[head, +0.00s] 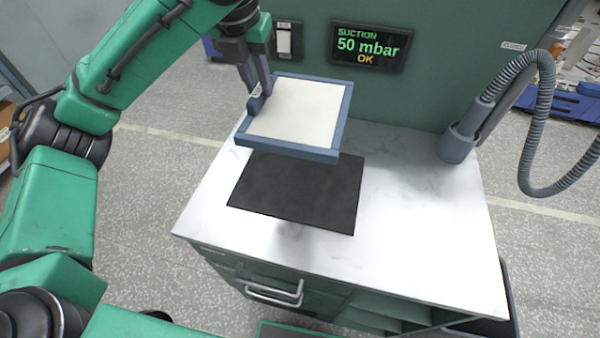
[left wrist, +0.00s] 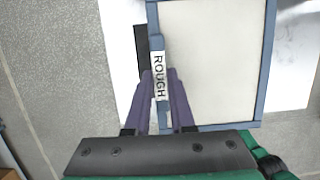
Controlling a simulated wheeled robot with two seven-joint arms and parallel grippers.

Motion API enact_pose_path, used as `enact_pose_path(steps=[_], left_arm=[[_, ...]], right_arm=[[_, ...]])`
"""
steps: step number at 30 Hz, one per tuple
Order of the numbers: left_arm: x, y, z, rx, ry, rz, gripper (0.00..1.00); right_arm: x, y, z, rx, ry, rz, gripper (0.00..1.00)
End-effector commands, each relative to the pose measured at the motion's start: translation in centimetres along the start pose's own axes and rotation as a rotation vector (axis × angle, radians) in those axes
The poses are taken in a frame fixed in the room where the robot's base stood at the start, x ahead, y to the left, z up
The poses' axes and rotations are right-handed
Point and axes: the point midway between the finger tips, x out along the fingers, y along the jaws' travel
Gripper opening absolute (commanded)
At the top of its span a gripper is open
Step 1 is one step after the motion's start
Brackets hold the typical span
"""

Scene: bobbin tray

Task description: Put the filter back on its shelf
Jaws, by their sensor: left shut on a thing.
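The filter is a flat white panel in a blue-grey frame (head: 297,110). In the left wrist view the filter (left wrist: 215,60) carries a label reading ROUGH (left wrist: 159,75) on its left side. My left gripper (head: 257,98) is shut on the filter's left edge and holds it above the worktop, over the back of the black mat (head: 297,190). The gripper's purple fingers (left wrist: 163,95) close on the frame beside the label. Shelf compartments (head: 375,312) show under the worktop at the front right, partly hidden by its edge. My right gripper is out of view.
A white worktop (head: 420,230) has free room right of the mat. A grey hose (head: 540,130) rises from a holder (head: 458,143) at the back right. A display (head: 368,46) on the green back panel reads SUCTION 50 mbar OK. A drawer handle (head: 272,293) sticks out at the front.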

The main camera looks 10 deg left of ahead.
Motion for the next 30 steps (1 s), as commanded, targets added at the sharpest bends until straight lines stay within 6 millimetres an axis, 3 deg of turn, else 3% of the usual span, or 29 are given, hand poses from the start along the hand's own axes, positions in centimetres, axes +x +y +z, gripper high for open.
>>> enact_pose_path(steps=[6, 15, 24, 30], left_arm=[[6.1, 0.0, -1.8, 0.002, 0.009, -0.002, 0.0], [14.0, 0.2, -4.0, 0.001, 0.003, 0.0, 0.0], [18.8, 0.2, -5.3, 0.0, 0.003, 0.0, 0.0], [19.1, 0.2, -5.3, 0.0, 0.0, -0.001, 0.0]], right_arm=[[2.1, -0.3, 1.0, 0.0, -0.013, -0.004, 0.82], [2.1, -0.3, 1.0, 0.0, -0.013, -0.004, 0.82], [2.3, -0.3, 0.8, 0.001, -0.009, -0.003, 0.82], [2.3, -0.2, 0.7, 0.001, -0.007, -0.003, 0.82]])
